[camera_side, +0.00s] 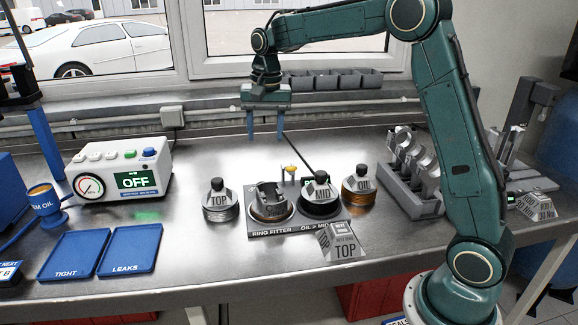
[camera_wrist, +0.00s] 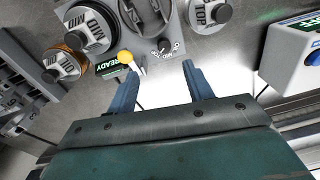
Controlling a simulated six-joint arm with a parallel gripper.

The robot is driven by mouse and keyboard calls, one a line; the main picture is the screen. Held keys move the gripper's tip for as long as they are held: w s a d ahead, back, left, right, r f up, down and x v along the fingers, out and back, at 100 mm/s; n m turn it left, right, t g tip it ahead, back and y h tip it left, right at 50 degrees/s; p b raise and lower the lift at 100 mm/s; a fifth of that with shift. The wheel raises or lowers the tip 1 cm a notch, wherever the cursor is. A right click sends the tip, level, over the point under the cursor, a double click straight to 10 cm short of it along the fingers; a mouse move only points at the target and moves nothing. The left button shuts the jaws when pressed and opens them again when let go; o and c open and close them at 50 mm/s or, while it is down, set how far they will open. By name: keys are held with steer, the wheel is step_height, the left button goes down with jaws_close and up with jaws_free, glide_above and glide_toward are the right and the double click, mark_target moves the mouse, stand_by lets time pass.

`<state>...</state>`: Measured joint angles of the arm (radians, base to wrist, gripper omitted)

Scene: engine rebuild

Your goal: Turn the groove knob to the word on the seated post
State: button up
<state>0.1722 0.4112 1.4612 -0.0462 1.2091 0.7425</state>
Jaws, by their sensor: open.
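A small dark groove knob (camera_wrist: 163,47) shows in the wrist view on the grey fitter plate (camera_wrist: 176,50), with tiny words around it; I cannot read where it points. In the side view I cannot make the knob out. The post marked MID (camera_side: 320,190) sits in the right socket of the ring fitter base (camera_side: 285,231); it also shows in the wrist view (camera_wrist: 88,28). My gripper (camera_side: 266,136) is open and empty, above the bench behind the fitter. In the wrist view its fingers (camera_wrist: 160,76) point toward the knob, apart from it.
A yellow-topped lever (camera_wrist: 125,57) stands beside the knob, near a green READY display (camera_wrist: 110,69). Posts marked TOP (camera_side: 220,202) and OIL (camera_side: 359,187) flank the fitter. A sign reading TOP (camera_side: 343,243) stands in front. The OFF box (camera_side: 124,170) is left.

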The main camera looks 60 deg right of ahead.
steer(key=shift+m+g, duration=0.3)
steer(key=shift+m, duration=0.2)
steer(key=w+f, duration=0.1)
steer(key=w+d+f, duration=0.1)
steer(key=shift+w+d+f, duration=0.2)
steer(key=shift+w+f, duration=0.1)
steer(key=shift+f, duration=0.05)
steer(key=shift+f, duration=0.1)
steer(key=shift+w+a+f, duration=0.1)
steer(key=shift+f, duration=6.7)
steer(key=shift+c, duration=0.4)
steer(key=c, duration=0.9)
